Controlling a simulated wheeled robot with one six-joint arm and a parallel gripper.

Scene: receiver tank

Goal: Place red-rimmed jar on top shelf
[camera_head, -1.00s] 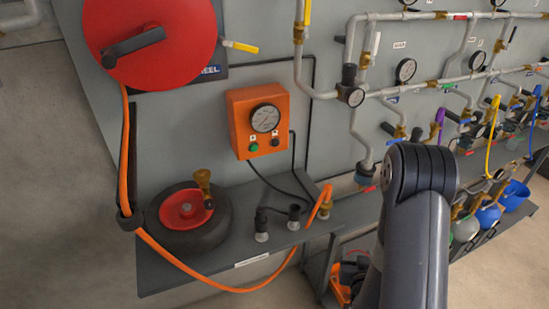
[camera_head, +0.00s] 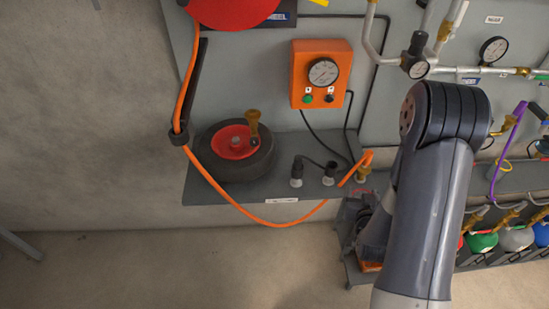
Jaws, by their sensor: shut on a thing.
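A dark grey shelf (camera_head: 225,194) juts from the panel left of my arm. A similar upper shelf (camera_head: 515,180) shows right of my arm, above a row of coloured vessels. I cannot tell which of them is the top shelf of the task. My arm rises at the right centre and bends away from me. The arm hides the part between the two shelves.
A black wheel with a red hub (camera_head: 234,143) sits on the left shelf, under an orange gauge box (camera_head: 321,73). An orange hose (camera_head: 265,221) hangs below the shelf. Pipes and gauges (camera_head: 494,50) line the panel at right.

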